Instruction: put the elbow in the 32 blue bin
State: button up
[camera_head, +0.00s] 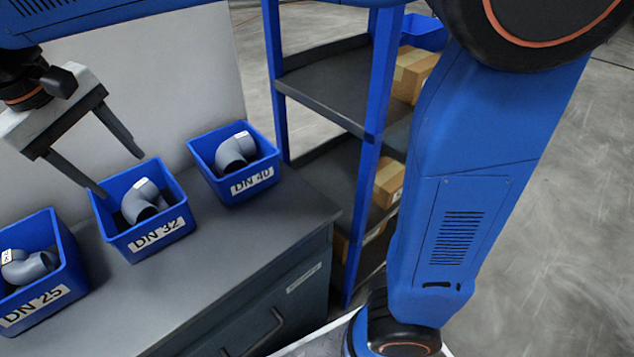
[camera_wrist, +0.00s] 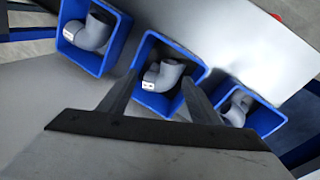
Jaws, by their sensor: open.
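The blue bin labelled DN 32 (camera_head: 152,240) stands on the grey counter between two similar bins. A grey pipe elbow (camera_head: 142,203) with a white label lies inside it. My gripper (camera_head: 120,172) is open and empty, with its fingers above and behind the DN 32 bin. In the wrist view, my gripper (camera_wrist: 158,92) points at the middle bin (camera_wrist: 140,92), and the elbow (camera_wrist: 165,75) in it shows between the fingertips. The fingers appear apart from the elbow.
The DN 40 bin (camera_head: 235,195), at right, and the DN 25 bin (camera_head: 35,312), at left, each hold a grey elbow. A blue-framed shelf (camera_head: 325,85) with cardboard boxes stands right of the counter. The counter front (camera_head: 225,300) is clear.

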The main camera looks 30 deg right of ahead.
jog(key=d+f+m+y, duration=0.1)
jog(key=d+f+m, duration=0.1)
jog(key=d, duration=1)
jog(key=d+f+m+y, duration=0.1)
jog(key=d+f, duration=0.1)
jog(key=d, duration=1)
jog(key=s+d+f+m+t, duration=0.1)
jog(key=s+d+f+m, duration=0.1)
jog(key=s+d+f, duration=0.3)
jog(key=s+d+f+m+t, duration=0.1)
jog(key=s+d+f, duration=0.3)
jog(key=d, duration=0.6)
jog(key=shift+s+f+m+t, duration=0.4)
jog(key=shift+s+t, duration=0.1)
jog(key=shift+s, duration=0.55)
